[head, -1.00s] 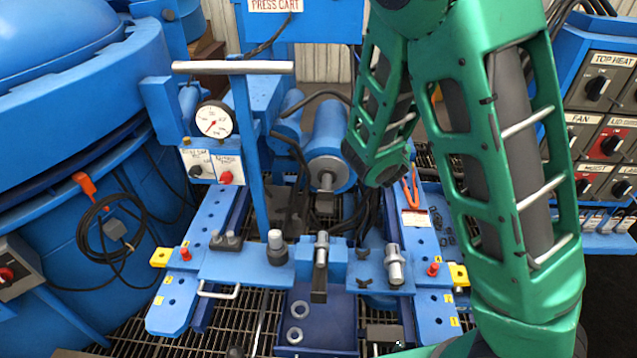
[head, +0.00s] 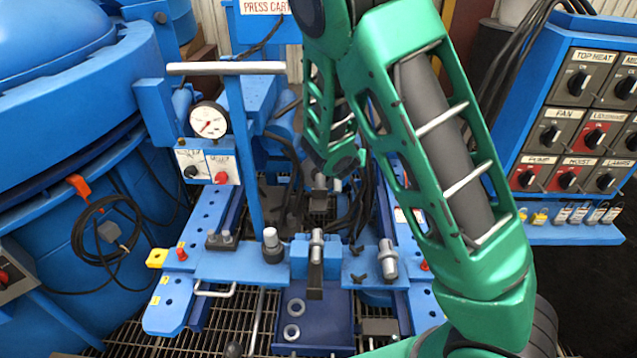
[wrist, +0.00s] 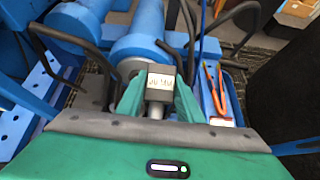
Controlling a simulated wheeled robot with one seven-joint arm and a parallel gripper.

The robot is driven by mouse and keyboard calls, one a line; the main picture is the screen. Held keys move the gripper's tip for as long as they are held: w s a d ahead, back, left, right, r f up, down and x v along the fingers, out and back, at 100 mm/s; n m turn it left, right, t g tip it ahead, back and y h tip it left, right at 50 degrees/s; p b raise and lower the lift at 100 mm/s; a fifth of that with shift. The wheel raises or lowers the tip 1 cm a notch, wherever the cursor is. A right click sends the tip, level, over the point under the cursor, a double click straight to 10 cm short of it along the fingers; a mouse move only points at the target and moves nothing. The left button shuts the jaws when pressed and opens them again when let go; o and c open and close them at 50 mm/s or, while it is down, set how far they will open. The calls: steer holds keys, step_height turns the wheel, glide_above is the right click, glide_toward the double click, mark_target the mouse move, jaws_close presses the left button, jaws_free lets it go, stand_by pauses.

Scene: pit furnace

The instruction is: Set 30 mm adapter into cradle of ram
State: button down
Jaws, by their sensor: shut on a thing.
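In the wrist view my gripper (wrist: 160,92) has its two green fingers shut on a dark block with a pale label, taken as the 30 mm adapter (wrist: 161,83). The label is too blurred to read. A grey rod-like piece shows just below the block. The blue ram cylinder (wrist: 142,42) lies just beyond the block, which overlaps its front end in the picture. I cannot tell whether they touch. The cradle cannot be clearly made out.
Black hoses (wrist: 182,22) curve close around the ram. Orange-handled pliers (wrist: 211,90) lie to the right. A blue crossbar (head: 235,265) with upright metal pieces stands in front. A gauge (head: 208,120) and T-handle post (head: 248,160) stand left; a control panel (head: 580,120) is at right.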

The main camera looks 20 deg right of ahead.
steer(key=shift+w+a+f+g+y, duration=0.3)
steer(key=shift+w+a+f+g, duration=0.45)
steer(key=shift+f, duration=2.5)
steer(key=shift+w+a+f+g+y, duration=0.3)
steer(key=shift+w+a+f+g, duration=0.45)
steer(key=shift+f, duration=2.45)
steer(key=shift+w+a+f+g+y, duration=0.3)
steer(key=shift+w+a+f+g, duration=0.45)
steer(key=shift+f, duration=2.5)
steer(key=shift+w+a+f, duration=0.1)
steer(key=shift+a+f, duration=0.05)
steer(key=shift+f, duration=0.75)
steer(key=c, duration=1.2)
jaws_free()
steer(key=shift+f, duration=0.1)
steer(key=shift+s+f, duration=0.1)
steer(key=shift+s, duration=0.15)
steer(key=v, duration=1.1)
steer(key=shift+w, duration=0.25)
steer(key=shift+a, duration=0.1)
